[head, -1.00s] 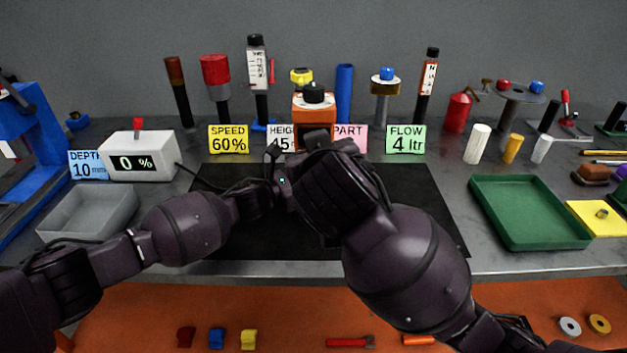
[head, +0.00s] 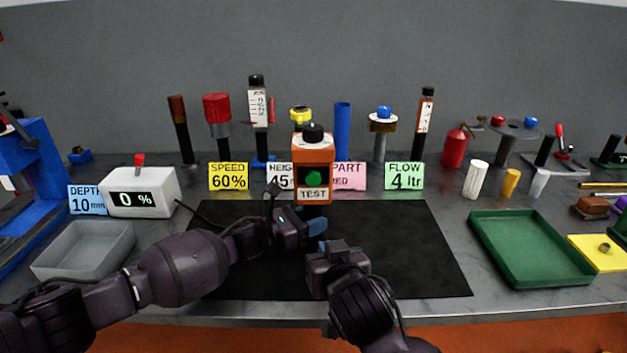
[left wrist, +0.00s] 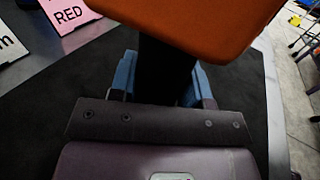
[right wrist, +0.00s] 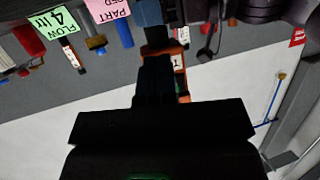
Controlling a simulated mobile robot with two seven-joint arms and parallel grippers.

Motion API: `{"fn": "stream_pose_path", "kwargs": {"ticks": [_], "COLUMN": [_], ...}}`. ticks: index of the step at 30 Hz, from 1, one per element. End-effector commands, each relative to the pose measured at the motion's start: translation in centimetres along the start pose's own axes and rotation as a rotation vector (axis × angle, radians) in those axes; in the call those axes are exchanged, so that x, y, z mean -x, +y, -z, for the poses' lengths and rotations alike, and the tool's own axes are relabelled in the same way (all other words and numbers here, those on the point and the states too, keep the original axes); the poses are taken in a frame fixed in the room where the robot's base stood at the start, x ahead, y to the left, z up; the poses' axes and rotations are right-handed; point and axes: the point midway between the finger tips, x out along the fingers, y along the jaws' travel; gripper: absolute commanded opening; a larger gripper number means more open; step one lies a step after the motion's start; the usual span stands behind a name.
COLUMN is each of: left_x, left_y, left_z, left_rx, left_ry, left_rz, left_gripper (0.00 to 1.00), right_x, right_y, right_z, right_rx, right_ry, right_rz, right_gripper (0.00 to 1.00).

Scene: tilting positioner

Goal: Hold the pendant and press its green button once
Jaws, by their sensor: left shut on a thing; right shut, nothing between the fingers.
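The pendant (head: 312,162) is an orange box with a black knob on top, a round green button (head: 313,178) and a TEST label. It is upright over the black mat, its front facing me. My left gripper (head: 316,226) is shut on its dark handle below the box. The left wrist view shows blue fingers (left wrist: 165,82) on both sides of the handle, under the orange housing (left wrist: 205,22). My right gripper (head: 322,246) is shut and empty, below and in front of the pendant, apart from the button. In the right wrist view, the pendant (right wrist: 181,75) is partly hidden behind the fingers.
The black mat (head: 400,260) is mostly clear. A grey tray (head: 82,252) and a 0 % display box (head: 142,193) stand left; a green tray (head: 530,250) lies right. Sign cards, including SPEED (head: 228,177) and FLOW (head: 404,177), and upright tools line the back.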

Motion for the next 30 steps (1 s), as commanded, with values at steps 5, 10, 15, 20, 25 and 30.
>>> {"fn": "stream_pose_path", "kwargs": {"ticks": [5, 10, 15, 20, 25, 30], "left_x": [0.0, 0.0, 0.0, 0.0, 0.0, 0.0], "left_y": [0.0, 0.0, 0.0, 0.0, 0.0, 0.0], "left_z": [0.1, 0.1, 0.1, 0.1, 0.1, 0.1], "left_rx": [0.000, 0.000, 0.000, 0.000, 0.000, 0.000], "left_ry": [0.001, 0.001, 0.001, 0.001, 0.001, 0.001], "left_rz": [0.000, 0.000, 0.000, 0.000, 0.000, 0.000], "left_gripper": [0.00, 0.00, 0.00, 0.00, 0.00, 0.00], "right_x": [-0.3, -0.1, 0.6, 1.7, 3.3, 4.6], "right_y": [-0.2, -0.5, -0.9, -1.3, -1.9, -2.4], "right_z": [0.3, 1.3, 3.0, 5.0, 6.6, 7.6], "right_rx": [-0.023, -0.036, -0.035, -0.026, -0.012, -0.003], "right_ry": [0.135, 0.283, 0.451, 0.620, 0.774, 0.874], "right_rz": [0.059, 0.113, 0.170, 0.227, 0.282, 0.316], "right_gripper": [0.00, 0.00, 0.00, 0.00, 0.00, 0.00]}}
